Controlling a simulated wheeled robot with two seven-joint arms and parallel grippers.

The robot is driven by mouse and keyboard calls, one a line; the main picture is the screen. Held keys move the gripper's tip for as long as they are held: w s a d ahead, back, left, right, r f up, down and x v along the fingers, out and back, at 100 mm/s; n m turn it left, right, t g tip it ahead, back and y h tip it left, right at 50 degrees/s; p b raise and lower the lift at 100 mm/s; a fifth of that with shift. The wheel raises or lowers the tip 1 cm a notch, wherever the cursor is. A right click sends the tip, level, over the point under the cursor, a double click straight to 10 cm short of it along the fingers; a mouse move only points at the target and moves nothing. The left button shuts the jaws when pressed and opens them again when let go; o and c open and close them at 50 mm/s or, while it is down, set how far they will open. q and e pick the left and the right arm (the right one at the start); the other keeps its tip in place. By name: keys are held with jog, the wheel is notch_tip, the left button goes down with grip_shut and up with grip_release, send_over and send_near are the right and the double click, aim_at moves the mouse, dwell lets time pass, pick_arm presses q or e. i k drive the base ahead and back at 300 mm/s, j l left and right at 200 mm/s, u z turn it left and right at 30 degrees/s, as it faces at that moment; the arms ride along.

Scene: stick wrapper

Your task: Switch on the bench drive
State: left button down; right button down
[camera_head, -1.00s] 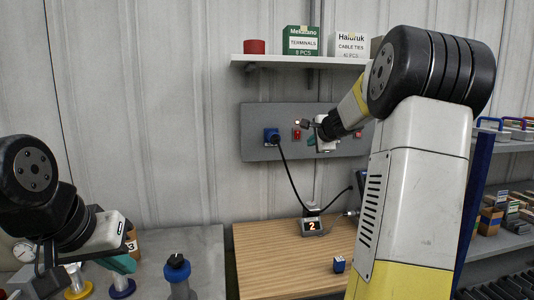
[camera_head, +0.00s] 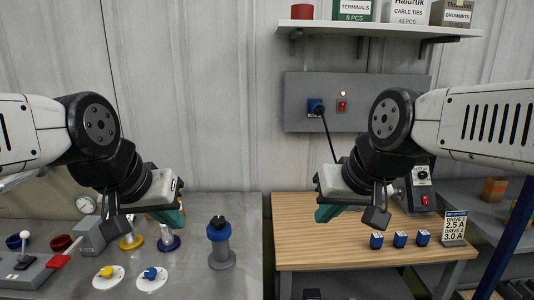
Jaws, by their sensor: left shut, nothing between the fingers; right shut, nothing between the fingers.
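A grey wall panel (camera_head: 299,88) carries a blue plug (camera_head: 316,106) with a black cable, a red switch (camera_head: 342,106) and a small pale lamp (camera_head: 343,93). A dark unit (camera_head: 424,176) with a dial and a red switch (camera_head: 425,200) stands at the right of the wooden bench (camera_head: 310,252), partly behind my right arm. I cannot tell whether it is running. My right gripper (camera_head: 326,213) is shut and empty in front of the bench, below the panel. My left gripper (camera_head: 178,216) is shut and empty above the grey table. The numbered display is not visible.
Several small blue blocks (camera_head: 399,239) and a sign listing drive currents (camera_head: 454,228) are at the bench's right. A blue-topped post (camera_head: 220,243), spools and a lever box (camera_head: 25,273) stand on the grey table (camera_head: 240,210). A shelf (camera_head: 375,29) hangs above the panel.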

aim_at(425, 199)
jog(key=z, duration=1.4)
